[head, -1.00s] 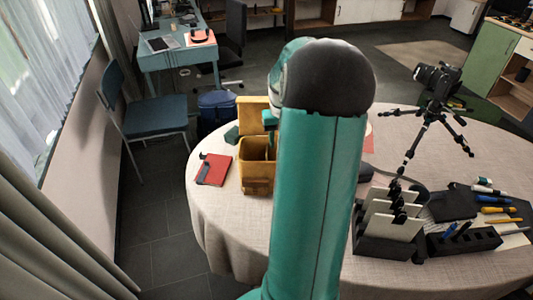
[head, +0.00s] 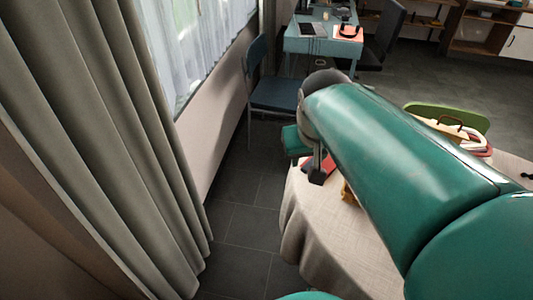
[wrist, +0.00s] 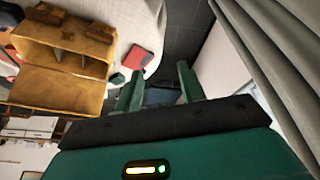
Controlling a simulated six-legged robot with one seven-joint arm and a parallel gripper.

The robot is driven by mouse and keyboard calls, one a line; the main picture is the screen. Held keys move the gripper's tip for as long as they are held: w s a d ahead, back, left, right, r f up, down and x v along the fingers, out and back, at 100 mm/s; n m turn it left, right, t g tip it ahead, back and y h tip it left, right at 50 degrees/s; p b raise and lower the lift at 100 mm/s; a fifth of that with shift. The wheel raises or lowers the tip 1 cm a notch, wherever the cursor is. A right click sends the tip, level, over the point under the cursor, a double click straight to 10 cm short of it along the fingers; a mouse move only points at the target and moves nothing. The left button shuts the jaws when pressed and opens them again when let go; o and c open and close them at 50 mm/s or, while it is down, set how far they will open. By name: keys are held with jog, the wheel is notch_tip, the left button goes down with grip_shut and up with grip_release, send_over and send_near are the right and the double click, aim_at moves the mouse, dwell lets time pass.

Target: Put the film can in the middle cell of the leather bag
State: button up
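The tan leather bag (wrist: 55,88) fills the left of the wrist view, with its open compartments toward the upper part. In the head view only a small edge of the bag (head: 348,192) shows beside my arm, which hides the rest. My gripper (wrist: 162,88) is to the right of the bag in the wrist view, its two green fingers apart with nothing seen held between them. I cannot make out the film can in either current view.
A red notebook (wrist: 138,57) and a small dark green object (wrist: 117,78) lie near the bag. The round table's edge (head: 300,215) and cloth are at the centre. A curtain (head: 90,130) hangs at left; a blue chair (head: 278,95) stands behind.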

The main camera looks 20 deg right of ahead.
jog(key=s+a+n+t+y, duration=0.1)
jog(key=s+a+n, duration=0.1)
jog(key=s+a, duration=0.4)
jog(key=shift+a+t+y, duration=0.3)
jog(key=shift+a, duration=0.65)
jog(key=shift+d, duration=0.15)
